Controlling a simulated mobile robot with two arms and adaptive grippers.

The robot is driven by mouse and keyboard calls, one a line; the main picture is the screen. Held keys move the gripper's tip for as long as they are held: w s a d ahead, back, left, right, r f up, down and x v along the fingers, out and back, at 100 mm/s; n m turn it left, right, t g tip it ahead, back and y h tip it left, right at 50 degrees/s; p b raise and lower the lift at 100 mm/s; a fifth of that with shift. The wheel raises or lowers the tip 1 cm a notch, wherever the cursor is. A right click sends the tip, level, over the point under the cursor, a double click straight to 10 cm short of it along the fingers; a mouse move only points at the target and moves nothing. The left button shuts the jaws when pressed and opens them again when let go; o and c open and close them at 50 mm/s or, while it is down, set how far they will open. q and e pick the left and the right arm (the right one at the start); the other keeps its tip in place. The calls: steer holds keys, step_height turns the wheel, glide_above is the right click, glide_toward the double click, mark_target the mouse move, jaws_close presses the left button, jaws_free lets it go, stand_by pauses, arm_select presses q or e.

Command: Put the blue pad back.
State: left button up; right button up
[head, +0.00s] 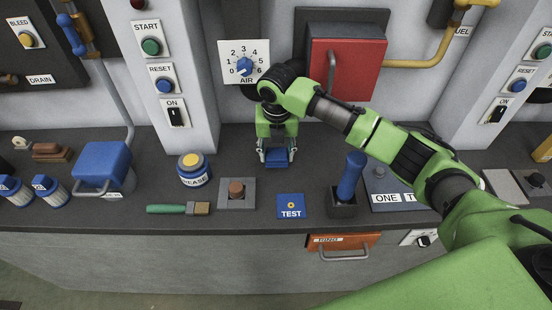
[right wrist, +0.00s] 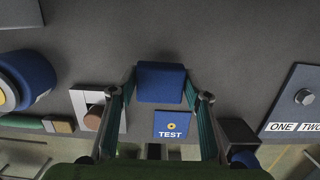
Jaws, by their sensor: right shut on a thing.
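The blue pad (head: 277,159) is a small plain blue block. My right gripper (head: 276,153) is shut on it, above the dark counter behind the blue TEST plate. In the right wrist view the pad (right wrist: 161,82) sits between the two fingertips (right wrist: 161,88), one on each side. The flat blue square marked TEST (head: 290,206), with a yellow ring on it, lies on the counter in front of the gripper. It also shows in the right wrist view (right wrist: 171,125), just below the pad. My left gripper is not in view.
A grey plate with a brown button (head: 237,191) stands left of the TEST square, and a blue-handled joystick (head: 349,178) right of it. A grease tin (head: 194,169) and a brush (head: 181,209) lie further left. A red box (head: 356,70) hangs on the wall behind my arm.

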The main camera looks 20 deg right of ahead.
mark_target(276, 161)
steer(key=shift+w+a+f, duration=0.1)
steer(key=shift+w+f, duration=0.05)
steer(key=shift+f, duration=1.6)
steer(key=shift+f, duration=0.1)
steer(key=o, duration=1.1)
steer(key=shift+c, duration=0.2)
steer(key=r, duration=0.4)
steer(key=s+r, duration=0.1)
steer(key=r, duration=0.3)
steer(key=r+b, duration=0.1)
steer(key=r, duration=0.3)
steer(key=shift+s+a+r, duration=0.1)
steer(key=shift+s+a, duration=0.05)
steer(key=shift+s, duration=0.05)
